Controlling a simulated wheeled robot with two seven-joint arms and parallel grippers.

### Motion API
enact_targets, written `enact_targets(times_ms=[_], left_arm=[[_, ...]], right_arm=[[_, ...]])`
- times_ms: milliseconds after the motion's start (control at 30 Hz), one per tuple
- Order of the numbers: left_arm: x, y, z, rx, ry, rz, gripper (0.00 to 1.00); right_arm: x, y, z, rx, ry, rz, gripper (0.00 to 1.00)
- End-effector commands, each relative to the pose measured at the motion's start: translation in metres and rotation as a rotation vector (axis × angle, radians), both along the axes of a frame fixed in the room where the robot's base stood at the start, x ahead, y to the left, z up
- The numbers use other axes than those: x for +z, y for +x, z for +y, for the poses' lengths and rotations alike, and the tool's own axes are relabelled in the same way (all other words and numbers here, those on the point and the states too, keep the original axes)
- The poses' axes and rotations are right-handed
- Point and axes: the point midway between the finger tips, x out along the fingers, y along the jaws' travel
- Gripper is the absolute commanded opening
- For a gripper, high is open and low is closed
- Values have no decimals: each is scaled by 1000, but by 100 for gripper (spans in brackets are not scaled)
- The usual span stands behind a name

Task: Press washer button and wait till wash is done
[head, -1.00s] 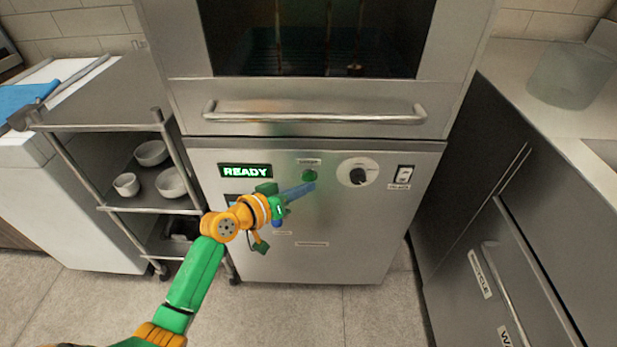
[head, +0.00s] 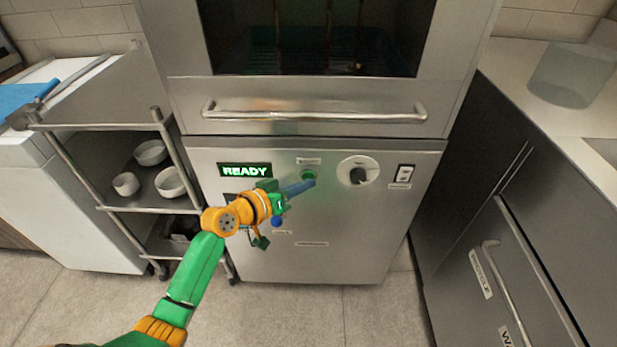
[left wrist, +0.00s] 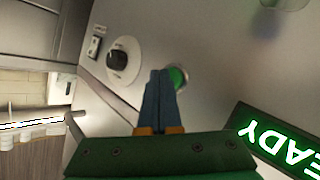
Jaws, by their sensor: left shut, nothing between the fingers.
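The washer's steel front panel (head: 330,235) faces me below a hood with a dark window. A green round button (head: 309,174) sits on the panel, between the display (head: 245,170) and the dial. The display is lit green and reads READY. My left gripper (head: 312,182) is shut and empty, its blue fingertips just below the button in the head view. In the left wrist view the shut fingers (left wrist: 160,85) point at the panel beside the green button (left wrist: 177,77) and partly cover it. I cannot tell whether they touch. My right gripper is not in view.
A white dial (head: 357,171) and a rocker switch (head: 404,173) lie right of the button. A horizontal handle bar (head: 315,114) crosses above the panel. A wire cart (head: 105,127) with bowls stands left; a dark cabinet (head: 505,215) with handles stands right.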

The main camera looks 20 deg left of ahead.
Motion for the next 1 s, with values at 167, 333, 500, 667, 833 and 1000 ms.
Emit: enact_targets(times_ms=[167, 333, 500, 667, 833, 1000], left_arm=[[0, 0, 0, 0, 0, 0, 0], [0, 1, 0, 0, 0, 0, 0], [0, 3, 1, 0, 0, 0, 0], [0, 5, 1, 0, 0, 0, 0], [-1, 7, 2, 0, 0, 0, 0], [0, 9, 3, 0, 0, 0, 0]], right_arm=[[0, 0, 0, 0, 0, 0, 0], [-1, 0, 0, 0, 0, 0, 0], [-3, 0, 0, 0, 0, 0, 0], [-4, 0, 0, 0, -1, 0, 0], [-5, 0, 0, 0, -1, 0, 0], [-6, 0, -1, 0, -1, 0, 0]])
